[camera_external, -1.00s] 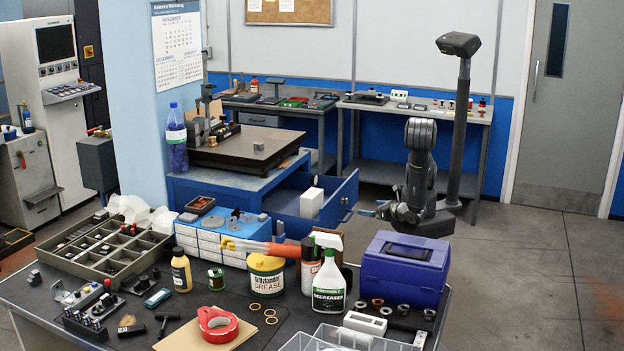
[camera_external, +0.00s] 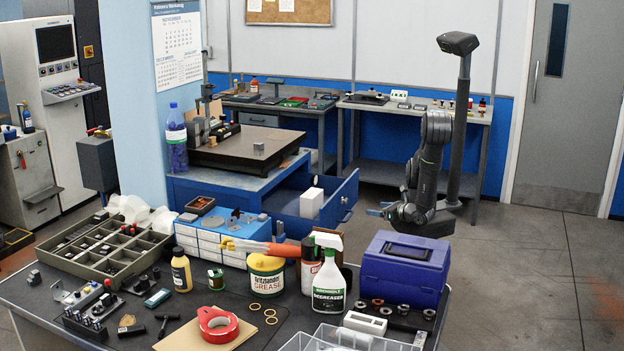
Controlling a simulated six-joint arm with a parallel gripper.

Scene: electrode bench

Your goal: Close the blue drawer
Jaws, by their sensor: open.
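The blue drawer (camera_external: 347,197) is pulled out to the right from the blue cabinet (camera_external: 225,190) in the middle of the room. A white box-shaped object (camera_external: 312,203) stands inside it. My gripper (camera_external: 374,212) is open and small in the picture, low and just right of the drawer's front panel. It appears empty. A gap shows between the fingertips and the panel in the picture, but I cannot tell the depth between them.
A dark plate with a small grey block (camera_external: 258,147) lies on the cabinet top. The foreground bench holds a blue case (camera_external: 405,268), a spray bottle (camera_external: 329,284) and a grease tub (camera_external: 266,276). A back bench (camera_external: 420,112) stands behind my arm. Floor right of my arm is clear.

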